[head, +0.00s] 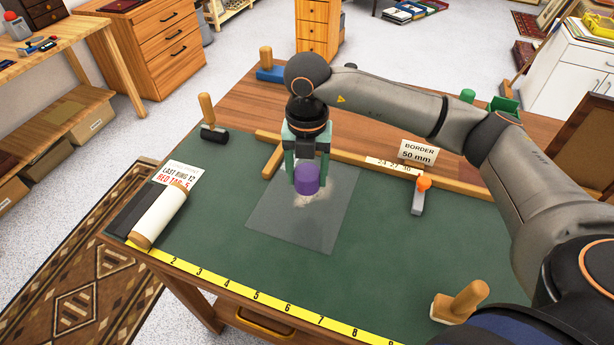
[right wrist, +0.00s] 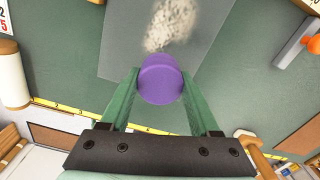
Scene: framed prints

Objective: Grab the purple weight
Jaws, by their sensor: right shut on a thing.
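The purple weight (head: 307,179) is a short cylinder between the green fingers of my right gripper (head: 306,172), above the grey sheet on the green mat. In the right wrist view the purple weight (right wrist: 161,79) sits between both fingertips of my right gripper (right wrist: 160,85), which are shut on it. A pale, grainy patch (right wrist: 170,25) shows on the sheet (head: 280,225) beside the weight. I cannot tell for sure how far the weight is above the sheet. My left gripper is not in view.
A white roll (head: 159,216) and a card (head: 178,178) lie at the left of the mat. A wooden rail (head: 345,152) runs behind the sheet. An orange-knobbed tool (head: 419,195), a border sign (head: 418,152) and a wooden-handled tool (head: 460,302) are to the right. A yellow ruler (head: 230,289) lines the front edge.

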